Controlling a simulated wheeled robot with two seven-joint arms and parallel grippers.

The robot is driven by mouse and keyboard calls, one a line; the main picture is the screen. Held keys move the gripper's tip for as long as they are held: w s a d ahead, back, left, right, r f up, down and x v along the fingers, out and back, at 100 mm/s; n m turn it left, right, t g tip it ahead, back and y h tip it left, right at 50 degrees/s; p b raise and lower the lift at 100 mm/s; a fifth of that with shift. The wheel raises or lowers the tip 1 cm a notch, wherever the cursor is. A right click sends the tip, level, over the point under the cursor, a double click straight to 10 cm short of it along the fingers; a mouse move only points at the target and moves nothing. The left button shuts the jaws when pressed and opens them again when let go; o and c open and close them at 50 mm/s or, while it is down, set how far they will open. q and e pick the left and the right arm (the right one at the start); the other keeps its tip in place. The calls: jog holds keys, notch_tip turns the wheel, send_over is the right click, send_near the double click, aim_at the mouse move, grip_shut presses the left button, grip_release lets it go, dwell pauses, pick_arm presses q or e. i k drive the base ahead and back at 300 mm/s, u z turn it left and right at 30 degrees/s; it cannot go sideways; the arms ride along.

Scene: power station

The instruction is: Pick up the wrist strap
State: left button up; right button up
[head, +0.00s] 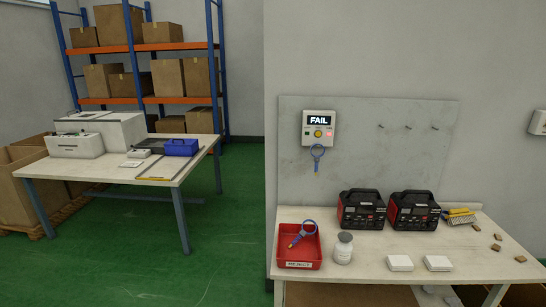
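A blue looped wrist strap (317,156) hangs on the wall panel just below a white tester (319,128) whose screen reads FAIL, with a red light lit. A second blue strap-like loop (301,234) lies in a red tray (289,265) labelled REJECT, at the left end of the right table. Neither of my grippers is in view.
On the right table (470,285) are two red-black power units (361,210) (413,211), a grey-lidded white jar (344,248), two white boxes (400,263) (438,263), a yellow-handled brush (460,215) and several brown pieces. Another table (110,180) stands left; green floor lies between.

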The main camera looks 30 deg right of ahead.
aim_at(316, 159)
jog(key=u, duration=0.3)
jog(key=i, duration=1.65)
jog(key=z, duration=0.75)
